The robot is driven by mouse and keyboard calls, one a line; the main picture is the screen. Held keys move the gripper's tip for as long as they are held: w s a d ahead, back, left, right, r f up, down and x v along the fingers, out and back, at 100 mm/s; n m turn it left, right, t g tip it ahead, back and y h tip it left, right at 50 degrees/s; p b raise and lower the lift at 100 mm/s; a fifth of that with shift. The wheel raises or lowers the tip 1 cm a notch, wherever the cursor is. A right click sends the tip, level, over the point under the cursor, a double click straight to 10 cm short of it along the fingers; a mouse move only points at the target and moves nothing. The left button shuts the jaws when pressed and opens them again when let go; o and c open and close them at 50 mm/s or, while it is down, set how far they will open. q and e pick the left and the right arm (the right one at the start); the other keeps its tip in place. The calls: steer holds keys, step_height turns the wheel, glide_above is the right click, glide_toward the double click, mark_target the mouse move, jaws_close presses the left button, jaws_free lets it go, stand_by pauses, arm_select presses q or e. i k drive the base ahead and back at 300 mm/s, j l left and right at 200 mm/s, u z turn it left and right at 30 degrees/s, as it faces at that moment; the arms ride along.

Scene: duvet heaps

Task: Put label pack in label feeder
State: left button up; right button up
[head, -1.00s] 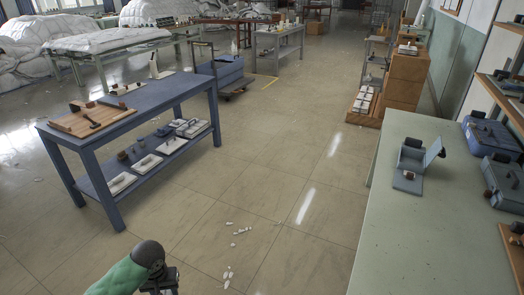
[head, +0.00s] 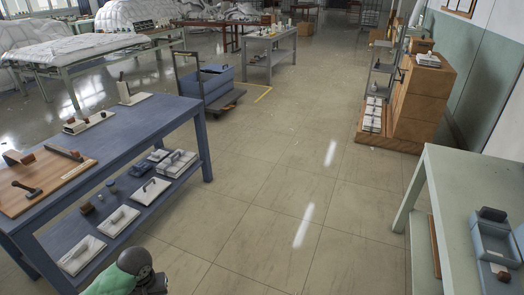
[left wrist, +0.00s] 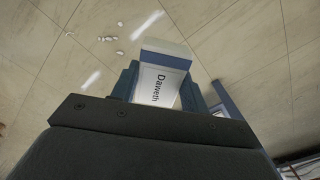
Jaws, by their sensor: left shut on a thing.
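The label pack (left wrist: 160,82) is a small white block with a blue band and the printed word "Daweth". In the left wrist view my left gripper (left wrist: 158,92) is shut on it, with a finger on each side, above the floor. In the head view only my left forearm and wrist (head: 135,275) show at the bottom edge; the pack is hidden there. A grey-blue open box with a raised part (head: 494,240), perhaps the label feeder, stands on the pale green bench (head: 455,185) at the right, cut by the frame edge. My right gripper is not in view.
A blue table (head: 150,118) with a wooden board and white trays on its shelf stands close at the left. A blue cart (head: 207,85) stands beyond it. Brown cabinets (head: 420,105) stand at the back right. The floor (head: 290,190) between table and bench is clear.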

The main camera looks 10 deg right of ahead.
mark_target(492, 250)
steer(key=i+z, duration=0.15)
steer(key=i, duration=0.4)
steer(key=i+j+z, duration=0.1)
steer(key=i, duration=0.45)
steer(key=i+j+z, duration=0.15)
steer(key=i, duration=0.35)
steer(key=j+z, duration=0.1)
steer(key=z, duration=1.65)
steer(key=i+j, duration=0.05)
